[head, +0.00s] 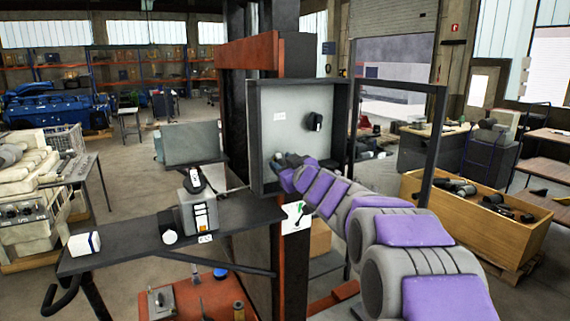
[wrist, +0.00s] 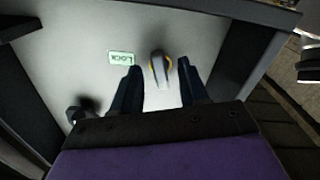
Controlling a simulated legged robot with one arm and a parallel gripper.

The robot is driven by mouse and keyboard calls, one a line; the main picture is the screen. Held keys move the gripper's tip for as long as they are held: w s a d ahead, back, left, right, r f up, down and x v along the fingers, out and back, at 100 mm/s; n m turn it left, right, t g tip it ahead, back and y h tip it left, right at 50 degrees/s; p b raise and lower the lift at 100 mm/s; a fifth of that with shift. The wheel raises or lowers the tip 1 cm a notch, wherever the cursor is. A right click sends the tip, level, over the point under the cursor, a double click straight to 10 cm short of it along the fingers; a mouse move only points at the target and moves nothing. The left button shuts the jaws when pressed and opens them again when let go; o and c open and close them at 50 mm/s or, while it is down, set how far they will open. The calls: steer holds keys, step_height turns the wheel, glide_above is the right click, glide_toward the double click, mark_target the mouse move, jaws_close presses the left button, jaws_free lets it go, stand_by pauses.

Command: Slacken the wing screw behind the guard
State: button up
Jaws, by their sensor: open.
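My gripper (wrist: 158,66) is open, its two dark fingers pointing at the pale back panel (wrist: 60,50) of a shallow open box. A small pale grey part with yellow edges (wrist: 158,72), likely the wing screw, shows between the fingers with gaps on both sides. Whether the fingertips reach past it is unclear. A green-edged label reading LOCK (wrist: 121,57), seen upside down, is beside it. In the head view, my gripper (head: 284,160) is at the lower left inside the box (head: 255,135) and hides this part. I cannot tell which piece is the guard.
A black knob (head: 316,121) sits on the panel, right of the label (head: 279,117); it also shows in the wrist view (wrist: 80,108). A dark shelf (head: 130,238) with small devices stands at left, a wooden crate (head: 490,225) at right.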

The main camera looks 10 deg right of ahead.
steer(key=shift+w+a, duration=0.2)
steer(key=shift+w, duration=0.35)
jaws_close()
stand_by(0.4)
steer(key=shift+o, duration=0.6)
jaws_free()
steer(key=shift+s+d, duration=0.1)
steer(key=shift+s, duration=0.05)
